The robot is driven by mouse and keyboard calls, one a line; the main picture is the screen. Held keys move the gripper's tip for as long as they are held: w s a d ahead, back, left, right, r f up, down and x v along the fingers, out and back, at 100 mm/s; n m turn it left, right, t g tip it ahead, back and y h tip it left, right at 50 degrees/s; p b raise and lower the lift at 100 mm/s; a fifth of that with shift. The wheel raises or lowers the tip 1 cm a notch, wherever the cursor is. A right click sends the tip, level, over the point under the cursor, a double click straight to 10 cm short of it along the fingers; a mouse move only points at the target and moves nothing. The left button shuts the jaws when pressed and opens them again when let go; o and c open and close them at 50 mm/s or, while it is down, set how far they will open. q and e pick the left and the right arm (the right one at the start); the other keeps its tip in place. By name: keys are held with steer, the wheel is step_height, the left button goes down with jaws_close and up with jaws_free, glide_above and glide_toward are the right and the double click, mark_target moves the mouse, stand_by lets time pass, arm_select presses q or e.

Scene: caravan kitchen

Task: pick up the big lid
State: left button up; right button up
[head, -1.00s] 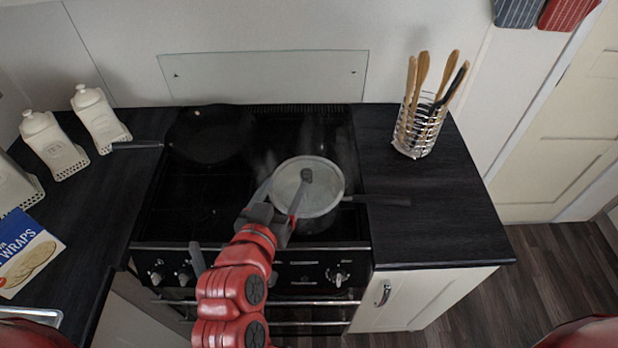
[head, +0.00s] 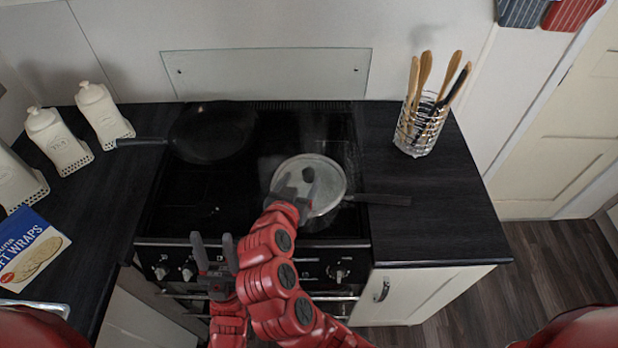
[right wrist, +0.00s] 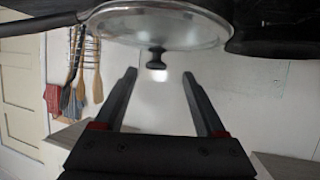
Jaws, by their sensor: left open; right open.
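The big lid (head: 328,178) is a round, glass-like lid with a metal rim and a dark knob (head: 308,174). It sits on the pot on the hob's right side. My right gripper (head: 296,183) is open over the lid's left part, close to the knob. In the right wrist view, which is upside down, the lid (right wrist: 158,20) is at the top and its knob (right wrist: 156,60) lies between and just beyond the open fingertips (right wrist: 160,76), untouched. My left gripper (head: 213,240) is open and empty in front of the hob's front edge.
A dark frying pan (head: 212,132) stands at the hob's back left. The pot's handle (head: 380,199) points right over the worktop (head: 440,228). A wire utensil holder (head: 416,128) stands at the back right; white canisters (head: 58,142) and a wraps box (head: 30,252) stand left.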

mark_target(308, 171)
steer(key=shift+w+d+p, duration=0.2)
steer(key=shift+w+p, duration=0.2)
steer(key=x, duration=0.1)
steer(key=p+x, duration=0.2)
steer(key=shift+w+d+r, duration=0.15)
steer(key=shift+w+d, duration=0.15)
steer(key=shift+d, duration=0.05)
steer(key=shift+w+f+p, duration=0.35)
jaws_close()
